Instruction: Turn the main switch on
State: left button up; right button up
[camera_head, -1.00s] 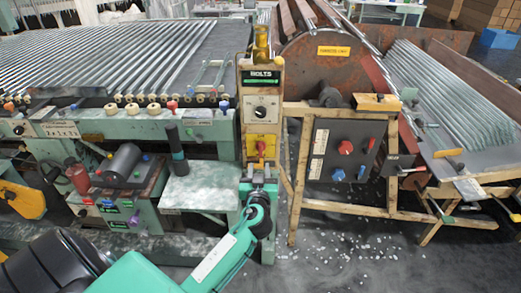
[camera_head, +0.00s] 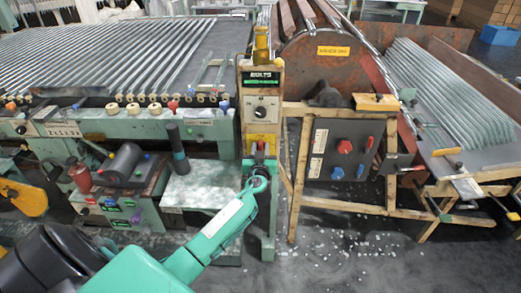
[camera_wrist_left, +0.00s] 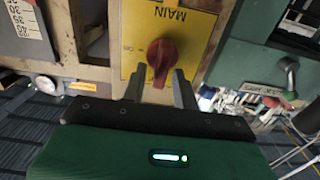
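The main switch is a red rotary knob (camera_wrist_left: 162,55) on a yellow plate (camera_wrist_left: 133,30) marked MAIN, upside down in the left wrist view. In the head view the yellow plate (camera_head: 262,137) is on the narrow panel below the dial, and the gripper largely hides the knob. My left gripper (camera_wrist_left: 158,80) is open, its two dark fingers on either side of the knob's lower handle in the wrist picture. I cannot tell whether they touch it. The left gripper also shows in front of the plate in the head view (camera_head: 259,155). My right gripper is not in view.
Above the plate are a dial (camera_head: 261,112) and a BOLTS display (camera_head: 261,78). To the right is a dark panel with red and blue knobs (camera_head: 344,146). A green bench with glass tubes (camera_head: 120,60) stands left. White bits lie scattered on the floor.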

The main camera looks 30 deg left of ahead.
pick_arm(q)
grip_shut()
